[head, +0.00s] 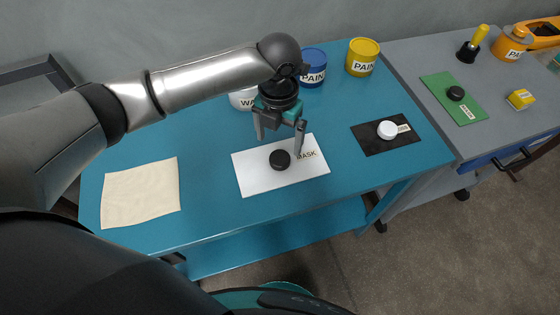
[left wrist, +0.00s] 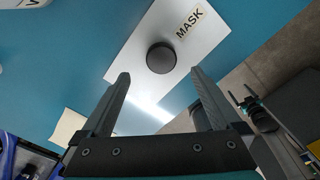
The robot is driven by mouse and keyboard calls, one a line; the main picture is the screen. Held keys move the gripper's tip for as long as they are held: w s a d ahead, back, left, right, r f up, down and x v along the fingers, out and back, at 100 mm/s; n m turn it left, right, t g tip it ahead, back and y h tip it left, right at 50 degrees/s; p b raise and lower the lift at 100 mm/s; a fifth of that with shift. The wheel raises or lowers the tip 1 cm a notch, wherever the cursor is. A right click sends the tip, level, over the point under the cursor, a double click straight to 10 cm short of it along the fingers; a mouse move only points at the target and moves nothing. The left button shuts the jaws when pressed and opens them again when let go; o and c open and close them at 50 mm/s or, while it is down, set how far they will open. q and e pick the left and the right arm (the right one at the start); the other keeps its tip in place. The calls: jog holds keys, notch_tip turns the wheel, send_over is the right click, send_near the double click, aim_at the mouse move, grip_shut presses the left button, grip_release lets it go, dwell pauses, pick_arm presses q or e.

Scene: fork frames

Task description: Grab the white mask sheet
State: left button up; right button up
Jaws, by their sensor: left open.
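The white mask sheet (head: 255,181) lies flat on the blue table, with a black round knob (head: 280,159) near its middle and a "MASK" label (head: 307,155). My left gripper (head: 279,149) is open and empty above the sheet, its fingers either side of the knob in the head view. In the left wrist view the sheet (left wrist: 135,62) and its knob (left wrist: 161,58) show ahead of the open fingertips (left wrist: 158,75). I cannot tell the exact height of the fingers above the sheet. My right gripper does not show in the head view.
A black sheet with a white knob (head: 388,129) lies to the right. A beige cloth (head: 140,192) lies at left. Blue (head: 313,68), yellow (head: 363,57) and white (head: 242,98) cans stand behind. A green sheet (head: 440,90) lies on the grey table. Blue tabletop between sheet and cloth is clear.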

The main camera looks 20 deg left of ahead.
aim_at(280, 158)
pick_arm(q)
jog(key=shift+d+f+b, duration=0.1)
jog(key=shift+f+b, duration=0.35)
jog(key=shift+f, duration=3)
jog(key=c, duration=1.5)
jog(key=shift+r, duration=0.15)
jog(key=shift+c, duration=0.2)
